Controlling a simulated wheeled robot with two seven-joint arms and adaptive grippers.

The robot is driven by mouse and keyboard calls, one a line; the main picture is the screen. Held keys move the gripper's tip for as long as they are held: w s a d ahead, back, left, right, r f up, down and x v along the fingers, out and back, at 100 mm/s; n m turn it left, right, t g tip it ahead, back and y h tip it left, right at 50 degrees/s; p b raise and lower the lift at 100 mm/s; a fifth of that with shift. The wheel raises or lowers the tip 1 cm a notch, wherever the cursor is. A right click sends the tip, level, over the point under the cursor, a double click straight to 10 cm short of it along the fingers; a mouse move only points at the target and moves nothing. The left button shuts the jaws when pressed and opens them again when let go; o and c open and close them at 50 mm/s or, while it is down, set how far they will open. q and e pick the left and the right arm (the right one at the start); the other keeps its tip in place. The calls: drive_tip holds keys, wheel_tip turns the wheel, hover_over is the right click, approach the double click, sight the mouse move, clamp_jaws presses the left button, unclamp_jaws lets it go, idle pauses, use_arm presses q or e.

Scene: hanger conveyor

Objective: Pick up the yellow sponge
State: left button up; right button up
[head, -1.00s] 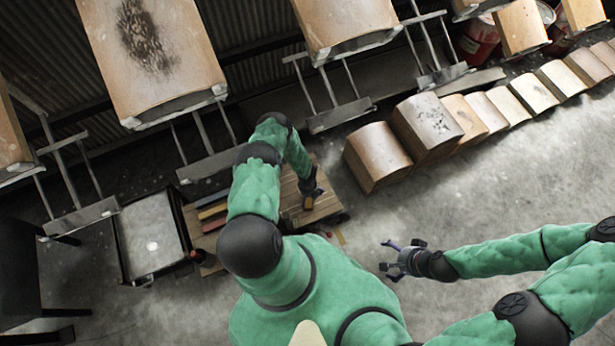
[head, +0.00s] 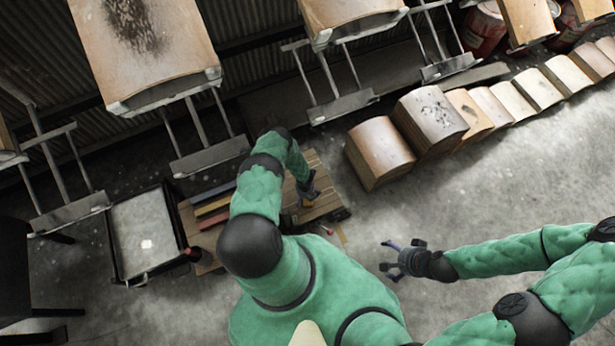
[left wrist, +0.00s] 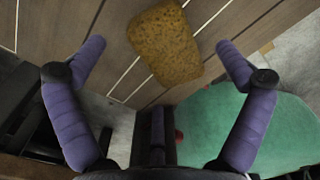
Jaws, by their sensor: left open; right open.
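The yellow sponge (left wrist: 166,43) lies on the slatted wooden table top (left wrist: 115,75) in the left wrist view. It is a brownish-yellow, rounded block. My left gripper (left wrist: 160,46) is open, with its two purple fingers on either side of the sponge and apart from it. In the head view my left gripper (head: 306,196) is over the right part of the wooden table, and its hand mostly hides the sponge there. My right gripper (head: 391,257) is open and empty, above the bare floor to the right of the table.
Coloured strips (head: 212,205) lie on the table's left part. A grey tray cart (head: 143,235) stands left of the table. Curved tan panels (head: 380,152) stand in a row at the upper right. Large panels (head: 147,48) hang on the conveyor above.

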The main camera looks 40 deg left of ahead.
use_arm(q)
drive_tip(key=shift+f+b, duration=0.8)
drive_tip(key=shift+f, duration=0.75)
drive_tip(key=shift+c, duration=0.3)
drive_tip(key=c, duration=1)
wheel_tip(320, 180, up, 9)
drive_tip(key=p, duration=0.6)
drive_tip(key=shift+w+a+f, duration=0.1)
drive_tip(key=shift+r+p, duration=0.3)
drive_tip(key=shift+r, duration=0.35)
